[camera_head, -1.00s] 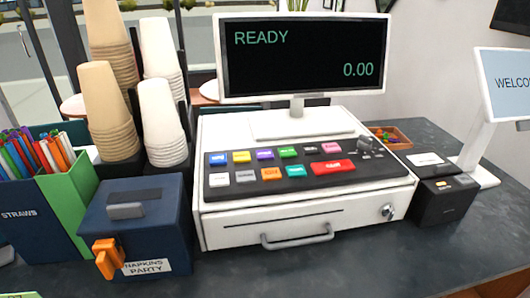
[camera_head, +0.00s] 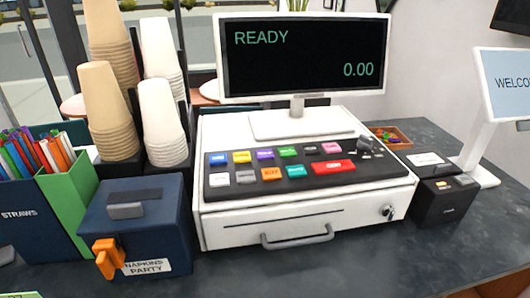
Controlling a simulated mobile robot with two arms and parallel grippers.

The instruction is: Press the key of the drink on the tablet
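A white cash register (camera_head: 300,220) stands in the middle of the counter. Its dark key panel (camera_head: 230,192) carries colored keys in two rows, among them a wide red key (camera_head: 333,165); the lettering is too small to read. Its black display (camera_head: 300,60) reads READY and 0.00. A white screen (camera_head: 507,85) on a stand at the right edge shows part of the word WELCOME and is cut off by the frame. I cannot tell which screen is the tablet, and no drink keys are legible. Neither of my grippers is in view.
Stacked cups (camera_head: 160,115) stand at the back left. A straw box (camera_head: 70,200) and a blue napkin box (camera_head: 140,220) are at the left. A small black device (camera_head: 445,200) and a tray (camera_head: 392,138) are at the right. The counter front (camera_head: 400,265) is clear.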

